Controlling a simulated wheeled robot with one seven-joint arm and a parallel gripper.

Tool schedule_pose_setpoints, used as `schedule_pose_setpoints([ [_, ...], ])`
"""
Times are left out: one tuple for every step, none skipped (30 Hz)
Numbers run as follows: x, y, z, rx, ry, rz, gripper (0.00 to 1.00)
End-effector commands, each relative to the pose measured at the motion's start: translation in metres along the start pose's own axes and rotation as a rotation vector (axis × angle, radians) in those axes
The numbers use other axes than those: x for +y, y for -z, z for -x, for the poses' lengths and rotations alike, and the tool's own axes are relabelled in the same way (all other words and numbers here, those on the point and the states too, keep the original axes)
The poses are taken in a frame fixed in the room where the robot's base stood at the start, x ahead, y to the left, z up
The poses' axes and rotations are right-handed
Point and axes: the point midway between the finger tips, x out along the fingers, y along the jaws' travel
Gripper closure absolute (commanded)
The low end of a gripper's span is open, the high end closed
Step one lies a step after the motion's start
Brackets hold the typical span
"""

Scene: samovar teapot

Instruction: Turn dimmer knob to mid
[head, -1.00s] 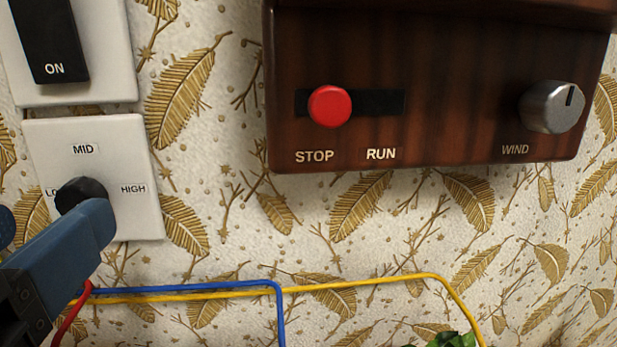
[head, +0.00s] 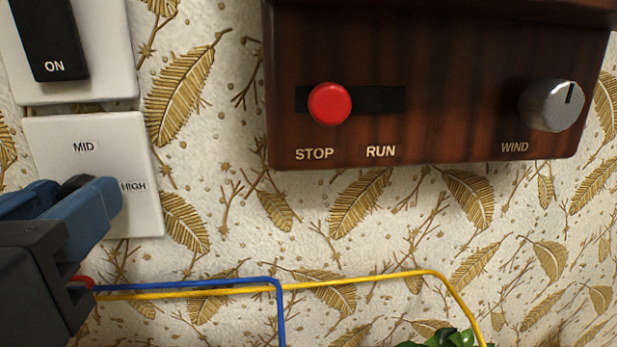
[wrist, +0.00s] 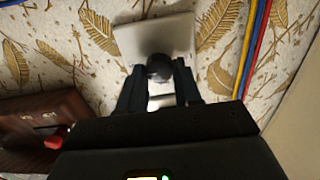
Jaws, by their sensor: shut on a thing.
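The dimmer knob (head: 76,183) is black and round, on a white plate (head: 140,215) at the left of the head view. The MID label is above it and HIGH to its right; the left label is hidden behind my gripper. My gripper (head: 80,188) is shut on the knob, its blue fingers on either side of it. In the wrist view the knob (wrist: 159,67) sits between the dark fingers of my gripper (wrist: 159,75). The knob's pointer is not visible, so its setting cannot be told.
A white switch plate (head: 110,60) with a black rocker marked ON sits just above. A wooden box (head: 450,110) with a red slider (head: 330,104) and a silver WIND knob (head: 552,106) is at right. Blue (head: 200,285) and yellow (head: 360,280) wires run below.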

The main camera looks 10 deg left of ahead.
Motion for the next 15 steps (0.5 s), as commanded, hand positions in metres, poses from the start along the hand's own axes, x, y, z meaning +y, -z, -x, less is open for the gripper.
schedule_pose_setpoints([
  [0.0000, -0.0001, 0.0001, 0.000, 0.000, 0.000, 0.85],
  [0.0000, -0.0001, 0.0001, 0.000, 0.000, 0.000, 0.88],
  [0.0000, -0.0001, 0.0001, 0.000, 0.000, 0.000, 0.92],
  [0.0000, -0.0001, 0.0001, 0.000, 0.000, 0.000, 0.95],
  [0.0000, -0.0001, 0.0001, 0.000, 0.000, 0.000, 0.97],
  [0.0000, -0.0001, 0.0001, 0.000, 0.000, 0.000, 0.97],
  [0.0000, 0.0000, 0.0001, 0.000, 0.000, 0.001, 0.97],
  [0.0000, 0.0001, 0.0002, 0.000, 0.000, 0.002, 0.97],
  [0.0000, 0.0003, 0.0001, 0.000, 0.000, 0.005, 0.97],
  [0.0000, 0.0006, 0.0001, 0.000, 0.000, 0.009, 0.97],
  [0.0000, 0.0008, 0.0001, 0.000, 0.000, 0.013, 0.97],
  [0.0001, 0.0012, 0.0000, 0.000, 0.000, 0.022, 0.97],
  [0.0002, 0.0015, -0.0001, 0.000, -0.001, 0.030, 0.97],
  [0.0003, 0.0017, -0.0002, 0.000, -0.001, 0.041, 0.97],
  [0.0005, 0.0020, -0.0004, -0.001, -0.002, 0.057, 0.97],
])
